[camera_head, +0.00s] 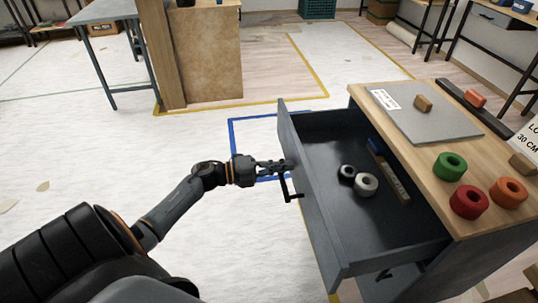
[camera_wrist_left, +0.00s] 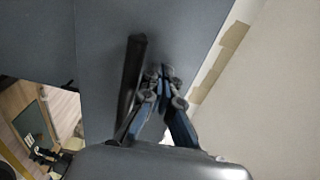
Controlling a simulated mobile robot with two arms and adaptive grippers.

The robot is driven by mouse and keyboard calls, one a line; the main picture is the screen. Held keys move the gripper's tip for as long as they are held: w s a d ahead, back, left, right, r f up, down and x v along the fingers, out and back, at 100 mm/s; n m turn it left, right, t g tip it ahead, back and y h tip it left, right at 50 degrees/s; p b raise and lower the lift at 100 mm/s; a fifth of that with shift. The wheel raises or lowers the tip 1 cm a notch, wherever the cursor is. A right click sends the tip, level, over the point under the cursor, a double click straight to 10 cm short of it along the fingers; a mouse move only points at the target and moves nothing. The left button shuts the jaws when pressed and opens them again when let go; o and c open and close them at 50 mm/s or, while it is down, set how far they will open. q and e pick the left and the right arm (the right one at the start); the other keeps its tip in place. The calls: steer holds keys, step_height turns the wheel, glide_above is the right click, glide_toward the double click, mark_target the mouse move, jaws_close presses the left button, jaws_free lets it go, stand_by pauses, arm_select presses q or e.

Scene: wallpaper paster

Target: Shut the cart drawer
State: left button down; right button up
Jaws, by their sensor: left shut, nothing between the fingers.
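The cart (camera_head: 440,243) stands at the right with its grey drawer (camera_head: 330,185) pulled well out to the left. The drawer holds a white roll, a black roll and a blue-ended tool. My left gripper (camera_head: 287,165) is shut and empty at the outer face of the drawer front, beside the black handle (camera_head: 288,190). In the left wrist view, the shut fingertips (camera_wrist_left: 165,75) are close to the grey drawer front (camera_wrist_left: 105,50), just right of the dark handle bar (camera_wrist_left: 132,75). Whether the fingertips touch the front cannot be told. My right gripper does not show.
The wooden cart top (camera_head: 430,150) carries green, red and orange tape rolls, small blocks and a grey board. Blue tape (camera_head: 232,130) marks the floor behind the drawer. A grey table (camera_head: 105,12) and wooden panel stand farther back. The floor at left is open.

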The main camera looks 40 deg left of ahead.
arm_select(q)
steer(key=shift+w+d, duration=0.25)
steer(key=shift+w+d, duration=0.3)
steer(key=shift+w, duration=0.05)
steer(key=b+x, duration=0.2)
steer(key=x, duration=1.2)
steer(key=shift+a, duration=0.1)
steer(key=b+x, duration=0.3)
steer(key=x, duration=0.7)
steer(key=shift+w, duration=0.15)
steer(key=shift+w+d, duration=0.15)
steer(key=shift+d, duration=0.1)
steer(key=shift+r, duration=0.2)
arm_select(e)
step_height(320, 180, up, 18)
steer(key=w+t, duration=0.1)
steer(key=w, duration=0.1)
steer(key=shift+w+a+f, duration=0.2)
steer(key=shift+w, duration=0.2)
